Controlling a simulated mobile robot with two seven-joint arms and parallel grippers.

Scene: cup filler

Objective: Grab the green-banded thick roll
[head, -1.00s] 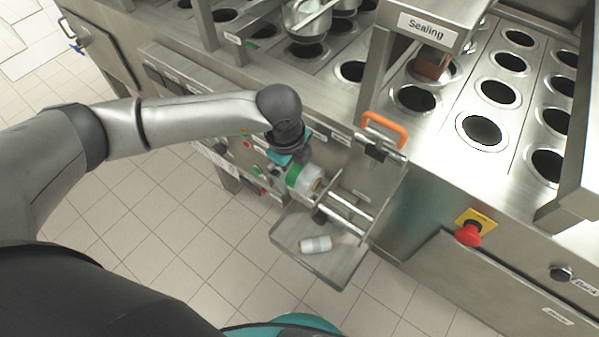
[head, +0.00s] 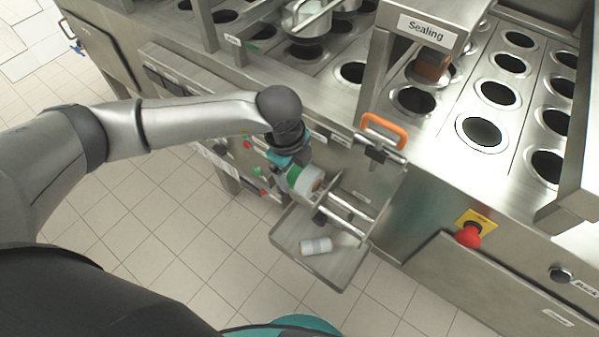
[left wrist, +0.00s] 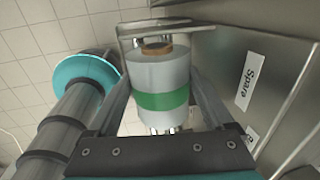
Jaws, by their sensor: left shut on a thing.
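The green-banded thick roll (head: 305,181) is white with a green band and a brown core. It also shows in the left wrist view (left wrist: 160,78), upright in the picture between the two fingers. My left gripper (head: 291,167) is shut on it, above the left end of the tray. In the left wrist view the fingers of my left gripper (left wrist: 160,100) flank the roll on both sides. The fingertips are partly hidden in the head view. My right gripper is not in view.
A thinner white roll (head: 316,246) lies on the tray (head: 335,270) below. Metal rods (head: 350,212) and an orange handle (head: 384,129) are just right of the held roll. The steel machine front is close behind. A red emergency button (head: 468,235) is further right.

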